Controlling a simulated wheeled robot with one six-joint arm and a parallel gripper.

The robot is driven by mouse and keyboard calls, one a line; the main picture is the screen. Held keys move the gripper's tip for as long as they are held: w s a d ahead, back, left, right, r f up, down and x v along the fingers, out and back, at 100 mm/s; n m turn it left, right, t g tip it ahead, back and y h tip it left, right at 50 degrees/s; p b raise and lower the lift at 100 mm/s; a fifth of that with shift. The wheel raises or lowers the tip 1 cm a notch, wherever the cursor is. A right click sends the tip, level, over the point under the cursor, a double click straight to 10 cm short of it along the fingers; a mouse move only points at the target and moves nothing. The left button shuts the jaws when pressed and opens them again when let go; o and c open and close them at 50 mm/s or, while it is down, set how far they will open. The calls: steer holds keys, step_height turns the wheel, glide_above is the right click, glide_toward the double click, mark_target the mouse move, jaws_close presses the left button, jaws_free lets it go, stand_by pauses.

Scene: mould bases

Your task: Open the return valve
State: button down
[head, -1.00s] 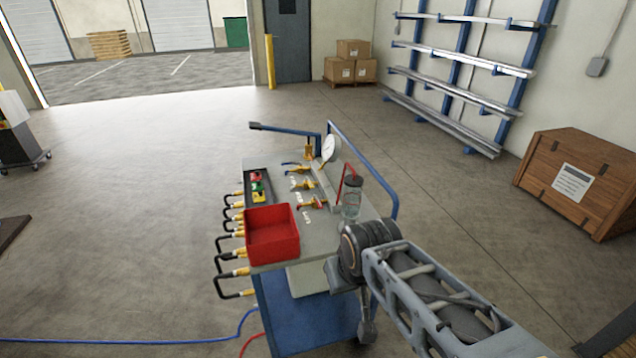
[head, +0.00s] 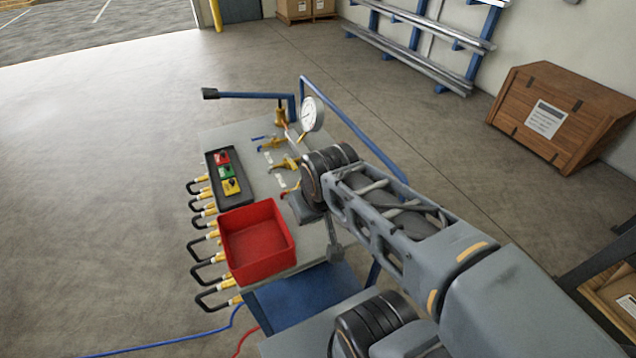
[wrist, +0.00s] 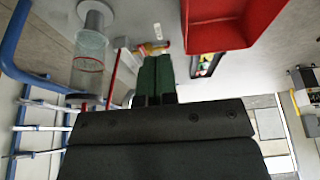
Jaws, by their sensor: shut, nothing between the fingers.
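A row of brass valves stands on the cart's grey top. The blue-handled valve (head: 268,142) is farthest back, a yellow-handled valve (head: 286,163) is nearer, and a red-handled valve (head: 289,193) is nearest, partly covered by my arm. Their labels are too small to read, so I cannot tell which is the return valve. In the wrist view, my gripper (wrist: 156,62) has its green fingers shut and empty, pointing at the cart top. A red and brass valve part (wrist: 158,46) shows just beyond the fingertips; contact is unclear. In the head view the fingers are hidden behind my wrist.
A red bin (head: 257,240) sits at the cart's near end, beside a black box with coloured buttons (head: 229,178). A pressure gauge (head: 312,114) and blue rail (head: 350,127) border the valves. A glass cylinder (wrist: 90,50) stands beside my fingers in the wrist view.

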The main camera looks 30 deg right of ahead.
steer(key=w+d+r+m+g+y+p, duration=0.2)
steer(key=w+d+r+m+g, duration=0.15)
steer(key=w+d+m, duration=0.35)
steer(key=w+d+f+m+y+p, duration=0.1)
steer(key=w+d+f+m+y, duration=0.1)
steer(key=w+d+m, duration=0.3)
steer(key=w+d+f+m+y+p, duration=0.1)
steer(key=w+d+m+y, duration=0.4)
steer(key=d, duration=0.7)
steer(key=shift+w+d+f+m, duration=0.3)
steer(key=shift+w+f+m, duration=0.2)
steer(key=shift+w+f, duration=0.1)
steer(key=shift+a+g, duration=0.1)
steer(key=shift+g, duration=0.15)
steer(key=p+x, duration=0.3)
steer(key=x, duration=1.7)
